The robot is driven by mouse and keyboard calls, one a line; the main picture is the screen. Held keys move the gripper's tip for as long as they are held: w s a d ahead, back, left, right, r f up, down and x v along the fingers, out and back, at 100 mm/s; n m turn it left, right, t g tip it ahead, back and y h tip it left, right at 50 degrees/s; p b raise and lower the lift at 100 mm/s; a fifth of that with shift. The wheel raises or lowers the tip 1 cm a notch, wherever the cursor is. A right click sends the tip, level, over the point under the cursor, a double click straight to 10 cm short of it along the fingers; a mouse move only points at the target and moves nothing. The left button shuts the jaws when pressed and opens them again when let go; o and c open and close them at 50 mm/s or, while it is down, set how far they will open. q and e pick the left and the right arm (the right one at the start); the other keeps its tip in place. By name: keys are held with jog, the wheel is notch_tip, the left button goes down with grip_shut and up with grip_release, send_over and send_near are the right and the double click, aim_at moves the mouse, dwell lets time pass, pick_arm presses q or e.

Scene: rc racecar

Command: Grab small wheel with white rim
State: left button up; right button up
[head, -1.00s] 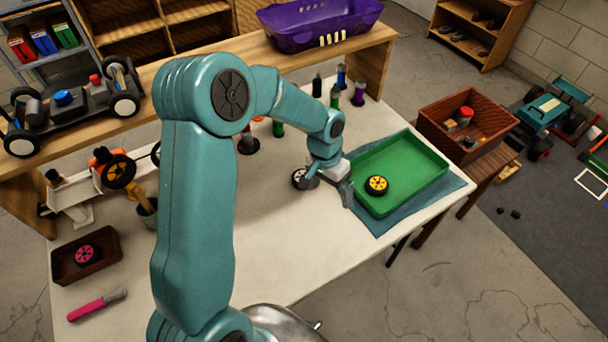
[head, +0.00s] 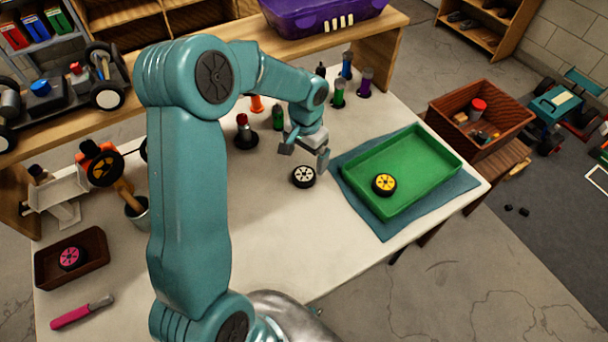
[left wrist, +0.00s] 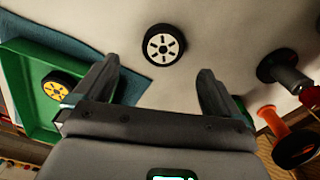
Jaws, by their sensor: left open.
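The small wheel with the white rim (head: 304,176) lies flat on the white table, left of the green tray. In the left wrist view this wheel (left wrist: 163,45) shows whole, beyond and between the two fingertips. My left gripper (head: 305,152) is open and empty, above the table just behind the wheel and not touching it. Its spread fingers also show in the left wrist view (left wrist: 158,82). My right gripper is not in view.
The green tray (head: 440,148) holds a yellow-rimmed wheel (head: 384,184) and stands on a blue cloth. Several coloured bottles, one of them green (head: 278,118), stand behind the gripper. A brown tray (head: 95,277) holds a pink-rimmed wheel. Table around the white-rimmed wheel is clear.

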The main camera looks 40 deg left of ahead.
aim_at(304, 174)
pick_arm(q)
notch_tip(304, 174, down, 3)
jog(key=shift+r, duration=0.2)
jog(key=f, duration=0.4)
jog(key=shift+s+a+p, duration=0.15)
jog(key=shift+a+p, duration=0.1)
jog(key=shift+p, duration=0.05)
jog(key=shift+f, duration=0.4)
jog(key=c, duration=1.1)
jog(key=shift+r, duration=0.1)
jog(key=shift+c, duration=0.2)
